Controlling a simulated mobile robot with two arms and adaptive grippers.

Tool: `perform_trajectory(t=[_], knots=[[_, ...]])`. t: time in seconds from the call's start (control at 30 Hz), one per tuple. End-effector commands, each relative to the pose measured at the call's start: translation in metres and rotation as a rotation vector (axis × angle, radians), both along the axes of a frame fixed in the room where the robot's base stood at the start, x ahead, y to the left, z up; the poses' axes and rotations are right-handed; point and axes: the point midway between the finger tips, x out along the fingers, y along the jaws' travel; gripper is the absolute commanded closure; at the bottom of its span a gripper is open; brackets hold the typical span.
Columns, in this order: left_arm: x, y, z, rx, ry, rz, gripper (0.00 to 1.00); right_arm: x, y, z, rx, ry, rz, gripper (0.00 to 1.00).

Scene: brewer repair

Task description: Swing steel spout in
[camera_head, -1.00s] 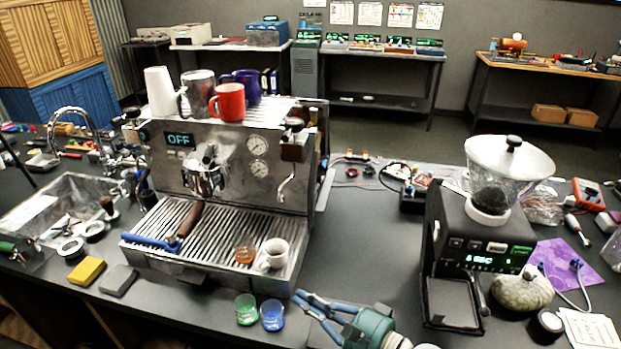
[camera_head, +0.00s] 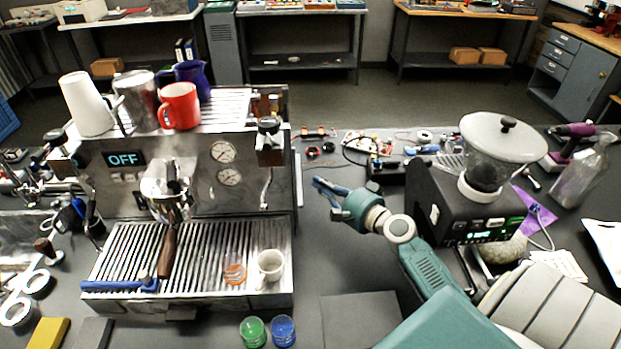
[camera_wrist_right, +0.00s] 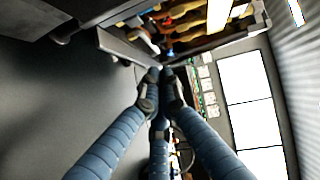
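The espresso machine (camera_head: 200,190) stands at left centre in the head view, with its display reading OFF. The thin steel spout (camera_head: 265,188) hangs on the machine's right front, below a dark knob (camera_head: 269,140). My right gripper (camera_head: 318,184) is to the right of the spout, apart from it, with its blue fingers pointing left toward the machine. In the right wrist view the fingertips (camera_wrist_right: 161,74) come close together with nothing seen held between them; the spout cannot be made out there. My left gripper is not in view.
A red mug (camera_head: 179,106), other cups and jugs stand on the machine. A small white cup (camera_head: 270,265) and an amber glass (camera_head: 234,268) sit on its drip tray. The grinder (camera_head: 480,200) is right of my arm. Green (camera_head: 253,331) and blue (camera_head: 283,331) cups stand in front.

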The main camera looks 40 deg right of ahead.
Motion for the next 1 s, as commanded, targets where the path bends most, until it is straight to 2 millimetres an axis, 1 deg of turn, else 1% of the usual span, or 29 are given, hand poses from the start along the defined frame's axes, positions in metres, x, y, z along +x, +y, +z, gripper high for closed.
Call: perform_trajectory(t=[0.03,0.2,0.3,0.43,0.63,0.9,1.0], knots=[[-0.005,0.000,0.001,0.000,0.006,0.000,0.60,0.010,0.001,0.001,0.000,-0.003,0.000,1.00],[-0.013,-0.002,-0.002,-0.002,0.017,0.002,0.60,0.042,0.004,-0.005,0.002,-0.002,0.000,1.00],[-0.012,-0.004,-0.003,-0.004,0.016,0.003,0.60,0.058,0.005,-0.007,0.000,-0.003,0.000,1.00],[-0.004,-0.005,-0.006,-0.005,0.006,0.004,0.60,0.073,0.006,-0.010,0.001,-0.002,0.000,1.00],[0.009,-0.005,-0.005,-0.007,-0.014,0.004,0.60,0.081,0.008,-0.011,0.001,0.000,0.002,1.00],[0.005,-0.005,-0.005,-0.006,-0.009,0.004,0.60,0.081,0.008,-0.011,0.001,0.000,0.002,1.00],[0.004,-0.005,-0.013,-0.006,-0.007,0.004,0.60,0.078,0.002,-0.015,0.001,0.000,0.006,1.00]])
